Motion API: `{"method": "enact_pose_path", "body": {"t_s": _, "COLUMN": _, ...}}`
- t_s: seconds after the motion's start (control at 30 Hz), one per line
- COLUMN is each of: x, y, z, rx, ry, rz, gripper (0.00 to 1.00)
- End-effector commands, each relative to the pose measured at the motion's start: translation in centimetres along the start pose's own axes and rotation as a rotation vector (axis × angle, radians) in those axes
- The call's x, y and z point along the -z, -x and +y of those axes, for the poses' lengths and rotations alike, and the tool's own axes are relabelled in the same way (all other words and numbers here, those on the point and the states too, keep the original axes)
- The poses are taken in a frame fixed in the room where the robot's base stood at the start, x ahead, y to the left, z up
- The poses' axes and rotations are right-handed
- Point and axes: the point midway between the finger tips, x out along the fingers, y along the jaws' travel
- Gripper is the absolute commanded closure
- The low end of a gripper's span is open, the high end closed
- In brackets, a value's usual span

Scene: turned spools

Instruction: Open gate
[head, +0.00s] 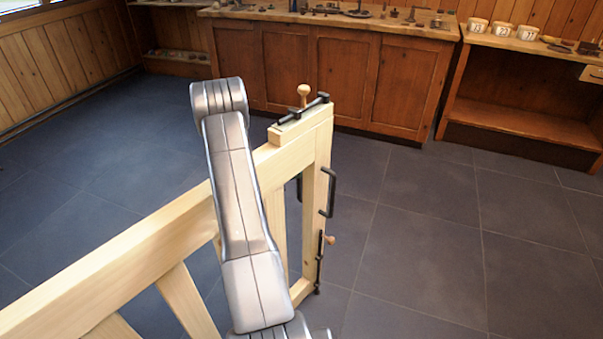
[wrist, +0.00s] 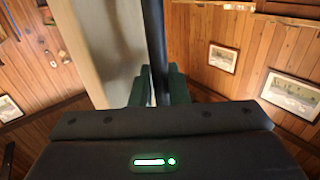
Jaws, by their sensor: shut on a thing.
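The pale wooden gate (head: 150,237) runs from the lower left to its end post in the middle of the head view. A black bolt with a wooden knob (head: 303,92) lies on its top. A black pull handle (head: 330,192) is on the end post, above a lower bolt with a knob (head: 330,240). My arm reaches over the gate's top rail and hides part of it. In the wrist view my gripper (wrist: 160,88) is shut on a black bar (wrist: 154,40) beside a pale wooden board (wrist: 100,40). The head view does not show the gripper clearly.
Wooden cabinets (head: 330,75) with a cluttered top stand at the back. A shelf unit (head: 520,110) with labelled tubs is at the back right. The grey tiled floor (head: 430,230) is clear right of the gate, and open floor also lies left.

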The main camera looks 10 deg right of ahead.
Motion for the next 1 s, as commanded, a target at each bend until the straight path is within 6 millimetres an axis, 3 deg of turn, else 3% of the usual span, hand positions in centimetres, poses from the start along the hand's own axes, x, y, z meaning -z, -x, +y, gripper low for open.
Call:
{"method": "enact_pose_path", "body": {"t_s": 0.4, "x": -0.1, "y": 0.1, "z": 0.0, "rx": -0.003, "ry": 0.002, "rz": -0.001, "gripper": 1.00}}
{"method": "enact_pose_path", "body": {"t_s": 0.43, "x": -0.1, "y": 0.1, "z": 0.0, "rx": -0.003, "ry": 0.002, "rz": -0.001, "gripper": 0.82}}
{"method": "enact_pose_path", "body": {"t_s": 0.5, "x": -0.1, "y": 0.1, "z": 0.0, "rx": -0.003, "ry": 0.002, "rz": -0.001, "gripper": 0.68}}
{"method": "enact_pose_path", "body": {"t_s": 0.83, "x": 0.0, "y": 0.3, "z": -0.1, "rx": -0.002, "ry": 0.001, "rz": 0.000, "gripper": 0.68}}
{"method": "enact_pose_path", "body": {"t_s": 1.0, "x": 0.0, "y": 2.5, "z": -0.1, "rx": 0.001, "ry": 0.001, "rz": -0.001, "gripper": 0.68}}
